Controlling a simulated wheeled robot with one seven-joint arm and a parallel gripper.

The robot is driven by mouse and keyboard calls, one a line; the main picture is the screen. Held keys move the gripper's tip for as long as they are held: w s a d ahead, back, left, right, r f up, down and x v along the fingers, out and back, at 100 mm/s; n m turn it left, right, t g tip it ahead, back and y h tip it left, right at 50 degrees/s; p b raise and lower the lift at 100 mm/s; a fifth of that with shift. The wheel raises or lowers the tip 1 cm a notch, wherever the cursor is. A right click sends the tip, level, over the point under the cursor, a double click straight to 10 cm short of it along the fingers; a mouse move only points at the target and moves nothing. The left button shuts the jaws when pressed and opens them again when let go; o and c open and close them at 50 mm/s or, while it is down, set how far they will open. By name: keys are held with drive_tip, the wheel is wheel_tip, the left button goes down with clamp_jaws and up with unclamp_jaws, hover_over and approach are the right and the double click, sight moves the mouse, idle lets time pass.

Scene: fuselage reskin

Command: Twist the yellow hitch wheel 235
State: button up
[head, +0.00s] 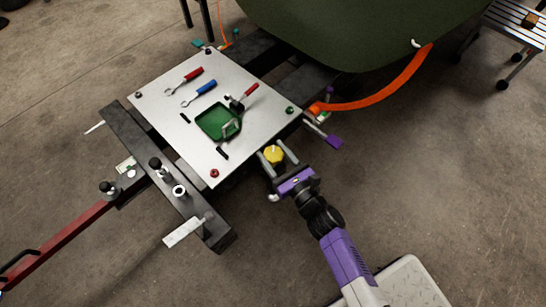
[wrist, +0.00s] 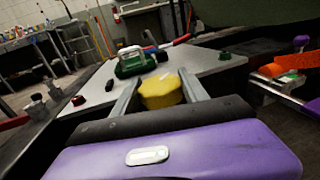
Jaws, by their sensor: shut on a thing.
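The yellow hitch wheel (head: 273,154) is at the front right edge of the metal plate in the head view. It also shows in the wrist view (wrist: 160,92), where its lobed rim is between my two fingers. My gripper (head: 278,158) is purple with grey fingers, one on each side of the wheel. In the wrist view my gripper (wrist: 158,90) is shut on the wheel. The wheel's lower side and whatever it is mounted on are hidden.
The metal plate (head: 160,112) carries a green tray (head: 205,122) and several hand tools. An orange hose (head: 385,98) runs to the green fuselage (head: 350,30). A dark beam with clamps (head: 140,140) lies left.

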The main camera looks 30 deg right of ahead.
sight(278, 162)
drive_tip(key=shift+f+m+h+b, duration=0.2)
drive_tip(key=shift+m+h+b, duration=0.3)
drive_tip(key=shift+h+b, duration=0.4)
drive_tip(key=shift+r+m+h+b, duration=0.2)
drive_tip(key=shift+m+h+b, duration=0.1)
drive_tip(key=shift+h+b, duration=0.2)
drive_tip(key=o, duration=1.4)
drive_tip(key=shift+c, duration=0.2)
drive_tip(key=shift+s+a+p, duration=0.15)
drive_tip(key=shift+s+p, duration=0.65)
drive_tip(key=shift+s, duration=1.15)
drive_tip(key=shift+s+a+p, duration=0.1)
drive_tip(key=shift+s+p, duration=0.65)
drive_tip(key=shift+s, duration=1.15)
